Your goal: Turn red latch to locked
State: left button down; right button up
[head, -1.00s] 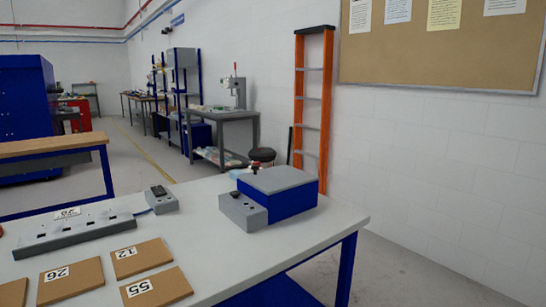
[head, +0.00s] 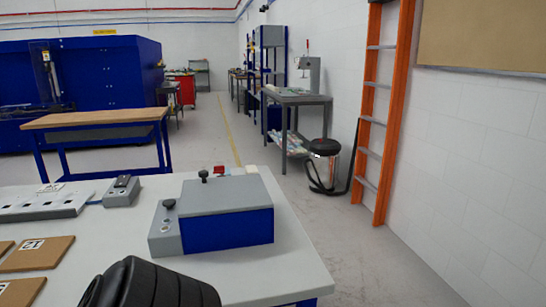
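A blue and grey box (head: 228,228) sits on the white table, with a grey lid and a grey control block (head: 165,232) on its left side. A small red part (head: 221,170) shows just behind the lid's back edge. It may be the red latch, but it is too small and partly hidden to tell its position. A black knob (head: 204,175) stands near the lid's back left. Neither gripper is in view. A black rounded part, likely of my own arm, rises at the bottom left in front of the box.
A grey strip (head: 45,205), a small grey switch box (head: 121,190) and brown numbered tiles (head: 38,253) lie at the left.

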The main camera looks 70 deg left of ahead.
aim_at(220, 169)
jog(key=i, duration=1.45)
jog(key=u, duration=2.15)
